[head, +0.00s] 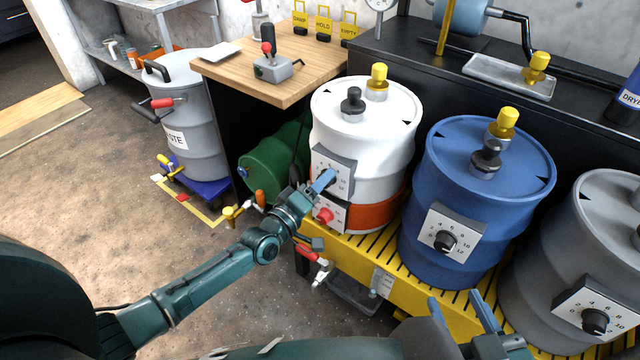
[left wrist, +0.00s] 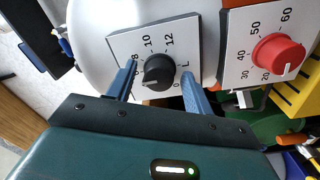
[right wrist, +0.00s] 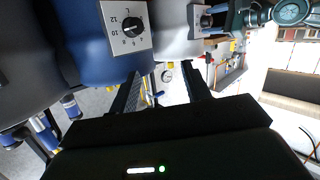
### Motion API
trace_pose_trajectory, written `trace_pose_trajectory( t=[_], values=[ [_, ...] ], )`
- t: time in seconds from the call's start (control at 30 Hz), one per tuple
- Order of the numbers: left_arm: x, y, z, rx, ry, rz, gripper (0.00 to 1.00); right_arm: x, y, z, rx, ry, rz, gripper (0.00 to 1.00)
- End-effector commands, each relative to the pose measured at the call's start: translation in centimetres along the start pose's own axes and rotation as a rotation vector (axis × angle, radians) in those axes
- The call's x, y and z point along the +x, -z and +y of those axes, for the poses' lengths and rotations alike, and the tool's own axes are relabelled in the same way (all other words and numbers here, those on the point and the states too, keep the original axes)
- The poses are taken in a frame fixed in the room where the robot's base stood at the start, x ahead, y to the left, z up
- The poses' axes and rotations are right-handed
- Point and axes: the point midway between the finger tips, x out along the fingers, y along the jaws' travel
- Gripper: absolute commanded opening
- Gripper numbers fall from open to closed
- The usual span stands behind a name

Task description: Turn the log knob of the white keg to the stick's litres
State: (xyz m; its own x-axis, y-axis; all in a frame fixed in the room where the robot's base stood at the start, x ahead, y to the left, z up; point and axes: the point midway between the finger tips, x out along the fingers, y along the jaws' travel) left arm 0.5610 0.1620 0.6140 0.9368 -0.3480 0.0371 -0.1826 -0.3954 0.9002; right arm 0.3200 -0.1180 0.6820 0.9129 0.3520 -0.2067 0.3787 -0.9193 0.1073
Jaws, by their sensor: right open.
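The white keg (head: 362,125) stands on a yellow grated platform and carries a grey log panel (head: 343,161) with a litre scale. In the left wrist view the black log knob (left wrist: 158,71) sits on that panel, with numbers up to 12 around it; I cannot read its pointer surely. My left gripper (head: 325,181) is at the panel; its open fingers (left wrist: 158,84) stand either side of the knob, with gaps showing. My right gripper (head: 460,312) is open and empty, low in front of the blue keg. I cannot identify the stick surely; a yellow rod (head: 444,28) stands on the black bench.
A red knob (left wrist: 276,54) with a 20 to 60 scale is beside the log panel. The blue keg (head: 480,190) and a grey keg (head: 590,245) stand to the right, each with a dial. A wooden table (head: 310,75) and grey waste drum (head: 190,120) are left.

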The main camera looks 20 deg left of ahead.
Motion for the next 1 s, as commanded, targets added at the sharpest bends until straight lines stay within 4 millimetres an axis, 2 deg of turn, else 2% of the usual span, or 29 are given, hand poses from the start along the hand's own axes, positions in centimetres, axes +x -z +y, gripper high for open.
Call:
trace_pose_trajectory(
  t=[0.23, 0.37, 0.47, 0.8, 1.0],
  values=[
    [0.0, 0.1, 0.0, 0.000, -0.001, 0.001, 0.53, 0.0, 0.0, 0.1, -0.001, -0.001, -0.001, 0.48],
    [-0.9, 0.1, 0.0, 0.001, 0.002, 0.000, 0.53, -0.1, 0.1, 0.1, 0.002, 0.001, -0.009, 0.48],
    [-2.5, 0.1, 0.1, 0.000, 0.003, 0.000, 0.53, -0.2, 0.1, 0.1, 0.009, 0.005, -0.036, 0.48],
    [-10.0, 0.1, 0.1, 0.000, 0.003, -0.002, 0.53, -0.9, -0.1, 0.0, 0.047, 0.016, -0.134, 0.48],
    [-12.5, 0.0, 0.1, 0.001, 0.001, 0.000, 0.53, -1.1, 0.1, 0.1, 0.060, 0.013, -0.135, 0.48]
  ],
)
